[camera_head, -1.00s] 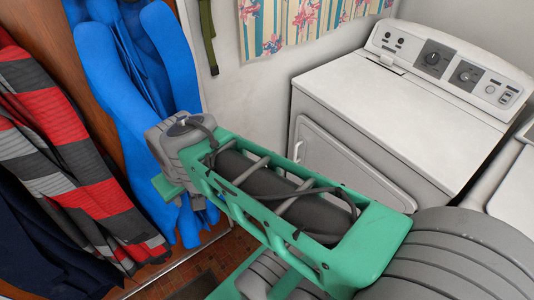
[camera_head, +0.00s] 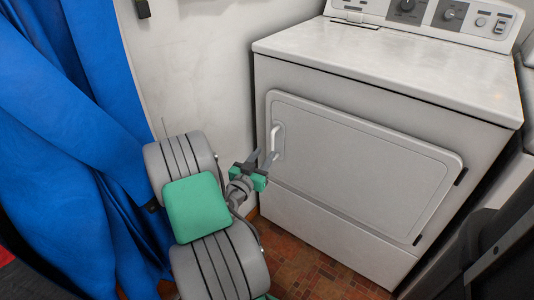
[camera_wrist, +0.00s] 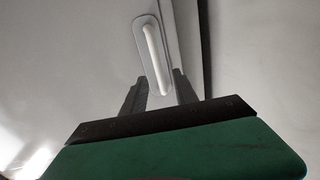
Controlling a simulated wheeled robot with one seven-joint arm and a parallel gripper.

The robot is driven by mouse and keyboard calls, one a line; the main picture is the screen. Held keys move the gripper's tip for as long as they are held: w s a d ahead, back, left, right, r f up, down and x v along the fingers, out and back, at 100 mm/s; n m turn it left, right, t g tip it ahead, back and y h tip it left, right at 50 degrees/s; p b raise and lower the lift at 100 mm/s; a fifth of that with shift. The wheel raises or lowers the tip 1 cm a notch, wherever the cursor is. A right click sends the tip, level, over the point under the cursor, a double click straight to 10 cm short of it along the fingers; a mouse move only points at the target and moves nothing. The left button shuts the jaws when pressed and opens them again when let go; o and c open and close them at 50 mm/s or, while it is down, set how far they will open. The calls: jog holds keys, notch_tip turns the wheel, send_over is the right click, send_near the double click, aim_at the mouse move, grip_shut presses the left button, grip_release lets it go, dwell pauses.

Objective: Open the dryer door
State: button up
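The dryer (camera_head: 330,215) is white, with its door (camera_head: 360,165) lying flush in the front face, shut. A white upright handle (camera_head: 276,139) sits at the door's upper left edge. My gripper (camera_head: 265,160) is just in front of and slightly below the handle. In the wrist view the handle (camera_wrist: 154,55) stands in a grey recess, with its lower end between the two dark fingers of my gripper (camera_wrist: 159,85). The fingers are apart, with gaps on both sides of the handle. I cannot tell how deep the handle sits between them.
Blue cloth (camera_head: 60,130) hangs at the left, close to my arm. A white wall (camera_head: 195,75) stands behind. A dark object (camera_head: 500,245) is at the lower right. The tiled floor (camera_head: 310,265) in front of the dryer is clear.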

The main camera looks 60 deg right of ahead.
aim_at(272, 144)
jog(key=d, duration=0.7)
jog(key=shift+r, duration=0.2)
grip_shut()
dwell(1.0)
